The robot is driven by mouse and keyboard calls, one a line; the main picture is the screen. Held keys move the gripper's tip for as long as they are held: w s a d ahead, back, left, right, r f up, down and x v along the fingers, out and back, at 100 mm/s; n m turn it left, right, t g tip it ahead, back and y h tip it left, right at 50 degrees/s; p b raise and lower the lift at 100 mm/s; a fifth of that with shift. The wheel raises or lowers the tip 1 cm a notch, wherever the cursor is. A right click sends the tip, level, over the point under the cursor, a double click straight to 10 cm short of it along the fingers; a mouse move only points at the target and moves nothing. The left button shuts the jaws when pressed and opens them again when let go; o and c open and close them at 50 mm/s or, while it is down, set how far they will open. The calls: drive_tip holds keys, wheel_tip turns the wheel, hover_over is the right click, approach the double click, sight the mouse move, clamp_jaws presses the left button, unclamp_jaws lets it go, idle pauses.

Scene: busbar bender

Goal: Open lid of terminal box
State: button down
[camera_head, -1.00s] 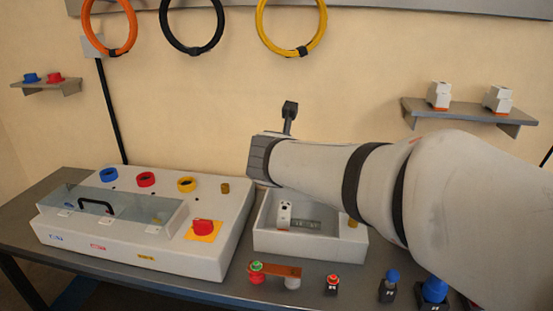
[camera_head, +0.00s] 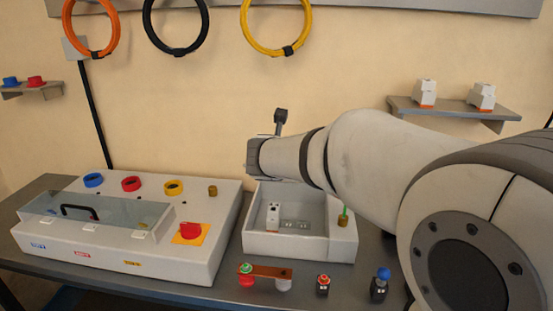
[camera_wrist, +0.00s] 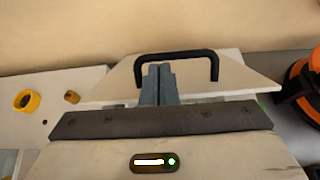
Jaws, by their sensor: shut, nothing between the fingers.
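The terminal box (camera_head: 258,244) is a white open-topped box right of the bender, with its inside visible. Its lid appears in the wrist view as a pale panel (camera_wrist: 225,75) with a black bar handle (camera_wrist: 185,54). In the head view I cannot make the lid out behind my arm. My gripper (camera_wrist: 159,70) is shut and empty, its grey fingers in front of the panel and overlapping the handle's left part. I cannot tell whether they touch. In the head view, my gripper end is over the back of the box, with its fingers hidden.
The bender (camera_head: 120,255), with a clear cover and coloured rings, stands left of the box. A white-and-orange device (camera_head: 273,217) is in the box. An orange round object (camera_wrist: 303,88) is at the wrist view's right.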

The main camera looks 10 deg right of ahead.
drive_tip(key=shift+w+d+r+p, duration=0.1)
drive_tip(key=shift+r+p, duration=0.35)
drive_tip(key=shift+p, duration=0.25)
drive_tip(key=shift+w+p, duration=0.2)
drive_tip(key=shift+p, duration=0.3)
drive_tip(key=shift+r+g, duration=0.1)
drive_tip(key=shift+g, duration=0.2)
